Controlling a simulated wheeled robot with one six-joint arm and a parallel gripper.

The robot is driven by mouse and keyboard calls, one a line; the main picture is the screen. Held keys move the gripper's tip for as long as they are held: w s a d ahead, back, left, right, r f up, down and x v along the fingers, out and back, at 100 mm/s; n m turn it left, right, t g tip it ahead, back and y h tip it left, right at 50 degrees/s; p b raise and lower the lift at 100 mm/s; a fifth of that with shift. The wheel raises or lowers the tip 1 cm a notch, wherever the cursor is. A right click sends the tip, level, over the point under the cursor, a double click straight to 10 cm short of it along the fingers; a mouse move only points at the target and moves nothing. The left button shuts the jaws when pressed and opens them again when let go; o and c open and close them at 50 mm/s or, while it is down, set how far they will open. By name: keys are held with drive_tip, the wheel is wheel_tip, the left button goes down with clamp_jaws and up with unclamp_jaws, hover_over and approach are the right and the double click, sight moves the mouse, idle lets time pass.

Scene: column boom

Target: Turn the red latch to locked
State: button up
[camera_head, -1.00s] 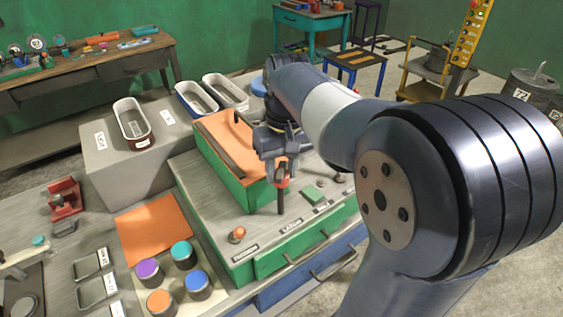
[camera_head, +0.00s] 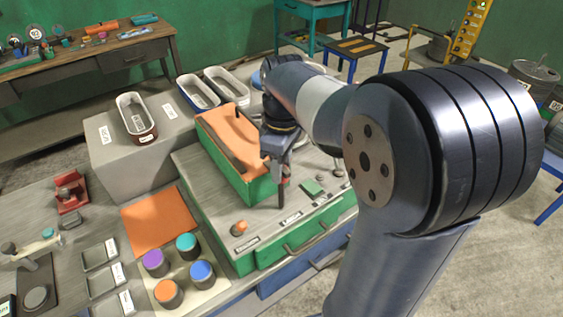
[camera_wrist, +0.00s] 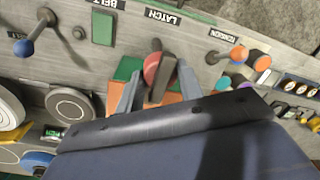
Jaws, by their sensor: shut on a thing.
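The red latch (camera_wrist: 152,69) shows in the wrist view below the "LATCH" label (camera_wrist: 164,16), as a red round part with a dark bar (camera_wrist: 161,82) across it. My gripper (camera_wrist: 158,88) has a finger on each side of the latch and is shut on it. A green patch (camera_wrist: 127,69) lies left of the latch and an orange patch lies partly hidden behind the fingers. In the head view my gripper (camera_head: 281,176) points down at the panel top, and the latch is mostly hidden there. I cannot tell the latch's exact angle.
A green box with an orange top (camera_head: 222,138) stands close left of my gripper. An orange knob (camera_head: 239,228) sits on the panel in front. Several coloured jars (camera_head: 186,247) stand at lower left. A blue-balled lever (camera_wrist: 24,48) is at the wrist view's left.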

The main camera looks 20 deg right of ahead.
drive_tip(key=shift+n, duration=0.3)
drive_tip(key=o, duration=1)
drive_tip(key=shift+r, duration=0.1)
wheel_tip(320, 180, up, 11)
drive_tip(key=shift+w+d+f, duration=0.15)
drive_tip(key=shift+w+f, duration=0.05)
drive_tip(key=shift+w, duration=0.05)
